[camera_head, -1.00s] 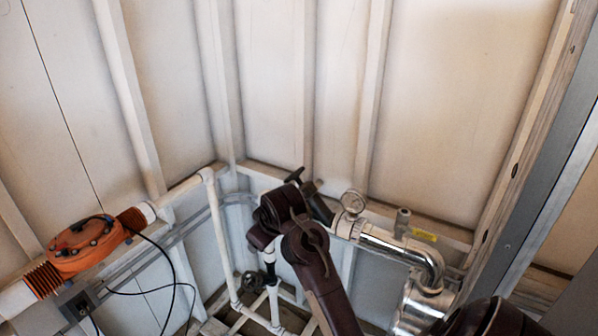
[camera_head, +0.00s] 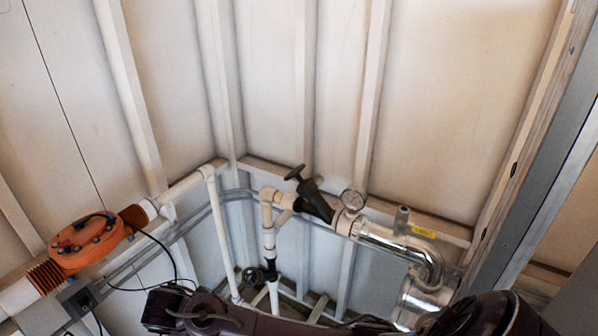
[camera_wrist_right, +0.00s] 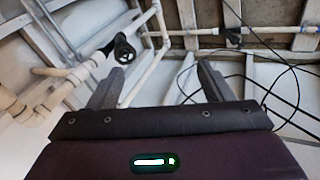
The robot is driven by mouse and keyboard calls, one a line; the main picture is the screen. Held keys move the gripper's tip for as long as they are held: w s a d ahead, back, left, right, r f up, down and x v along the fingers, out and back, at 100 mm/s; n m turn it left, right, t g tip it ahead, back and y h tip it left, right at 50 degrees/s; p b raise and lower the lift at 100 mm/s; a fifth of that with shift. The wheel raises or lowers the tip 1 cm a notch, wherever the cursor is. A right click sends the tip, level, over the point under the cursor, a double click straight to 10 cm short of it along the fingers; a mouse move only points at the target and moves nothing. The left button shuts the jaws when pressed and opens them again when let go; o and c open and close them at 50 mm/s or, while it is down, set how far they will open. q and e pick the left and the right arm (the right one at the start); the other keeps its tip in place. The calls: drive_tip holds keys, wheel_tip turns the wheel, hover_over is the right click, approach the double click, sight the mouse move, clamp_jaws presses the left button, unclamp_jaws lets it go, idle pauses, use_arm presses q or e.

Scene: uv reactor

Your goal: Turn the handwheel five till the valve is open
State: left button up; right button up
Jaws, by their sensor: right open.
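Two black handwheels show in the head view, and I cannot tell which is number five. One handwheel (camera_head: 295,172) tops a black angled valve body (camera_head: 315,200) on the white pipe near the back corner. The other, smaller handwheel (camera_head: 253,277) sits low beside a vertical white pipe. One black handwheel (camera_wrist_right: 124,48) shows in the right wrist view, beyond and left of the gap between my fingers. My right gripper (camera_wrist_right: 160,82) is open and empty, apart from the wheel. Its fingers are not clear in the head view. My left gripper is not in view. Valve positions cannot be read.
An orange flanged unit (camera_head: 90,243) with black cables sits on the left pipe. A pressure gauge (camera_head: 352,199) and a shiny metal pipe (camera_head: 390,242) stand right of the upper valve. White pipes and frame bars crowd the low corner. A grey post (camera_head: 545,200) rises at right.

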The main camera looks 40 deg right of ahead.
drive_tip(key=w+d+r+m+h, duration=0.1)
drive_tip(key=w+d+m+h, duration=0.1)
drive_tip(key=w+d+h, duration=0.3)
drive_tip(key=m+g+h, duration=0.5)
drive_tip(key=m+h, duration=0.3)
drive_tip(key=m, duration=0.2)
approach(285, 178)
drive_tip(key=d, duration=0.7)
drive_tip(key=shift+s+d, duration=0.25)
drive_tip(key=d+b, duration=0.1)
drive_tip(key=b, duration=0.1)
drive_tip(key=d+b, duration=0.2)
drive_tip(key=b, duration=0.1)
drive_tip(key=d+b, duration=0.2)
drive_tip(key=shift+s+f, duration=0.25)
drive_tip(key=shift+s, duration=0.05)
drive_tip(key=shift+d+r+p, duration=0.45)
drive_tip(key=shift+d, duration=0.1)
drive_tip(key=shift+s+d+f, duration=0.15)
drive_tip(key=shift+d, duration=0.6)
drive_tip(key=shift+c, duration=0.3)
